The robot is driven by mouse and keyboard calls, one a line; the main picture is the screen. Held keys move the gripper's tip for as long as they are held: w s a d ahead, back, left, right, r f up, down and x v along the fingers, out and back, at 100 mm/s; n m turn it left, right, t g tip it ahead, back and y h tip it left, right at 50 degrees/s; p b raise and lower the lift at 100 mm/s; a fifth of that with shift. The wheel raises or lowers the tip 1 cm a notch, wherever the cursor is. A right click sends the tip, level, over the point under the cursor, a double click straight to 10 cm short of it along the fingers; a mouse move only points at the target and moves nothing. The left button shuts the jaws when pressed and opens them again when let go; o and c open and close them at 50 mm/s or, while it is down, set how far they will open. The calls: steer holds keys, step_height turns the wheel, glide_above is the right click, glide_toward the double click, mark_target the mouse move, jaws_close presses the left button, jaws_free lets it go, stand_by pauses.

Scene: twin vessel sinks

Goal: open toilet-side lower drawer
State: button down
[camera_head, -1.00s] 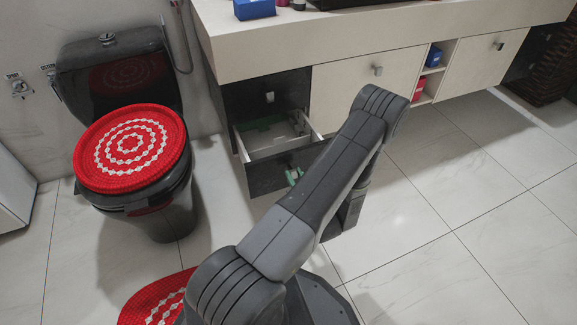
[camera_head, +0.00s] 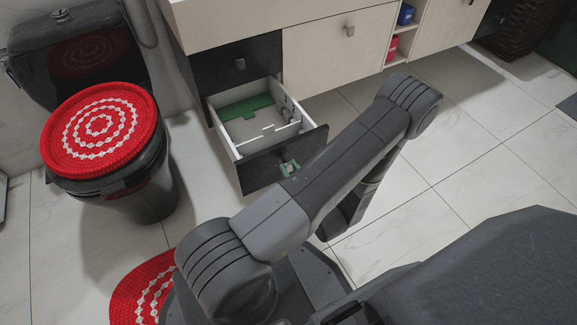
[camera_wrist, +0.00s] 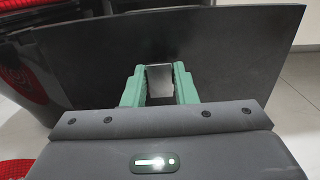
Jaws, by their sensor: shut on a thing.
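The toilet-side lower drawer (camera_head: 222,146) is pulled well out from the dark end of the vanity. Its light-walled inside shows, with a green patch toward the back. Its dark front panel (camera_wrist: 225,55) fills much of the wrist view. My gripper (camera_wrist: 159,72) has green fingers, shut on the drawer's metal handle (camera_wrist: 159,80).
The black toilet (camera_head: 140,195) with a red and white lid cover (camera_head: 100,128) stands left of the drawer. A red mat (camera_head: 140,290) lies beside my base. Pale cabinet fronts (camera_head: 325,50) continue right. Tiled floor (camera_head: 470,165) is clear to the right.

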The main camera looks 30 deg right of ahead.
steer(key=c, duration=1.2)
jaws_free()
steer(key=shift+o, duration=0.2)
steer(key=s+p, duration=0.3)
steer(key=s, duration=1)
steer(key=shift+s+d, duration=0.25)
steer(key=shift+s, duration=0.15)
steer(key=w+b, duration=0.1)
steer(key=w, duration=0.3)
steer(key=w+b, duration=0.1)
steer(key=w, duration=0.7)
steer(key=shift+w+a+b, duration=0.2)
steer(key=shift+a+b, duration=0.05)
steer(key=shift+b, duration=0.15)
steer(key=shift+w, duration=0.7)
steer(key=shift+s, duration=0.15)
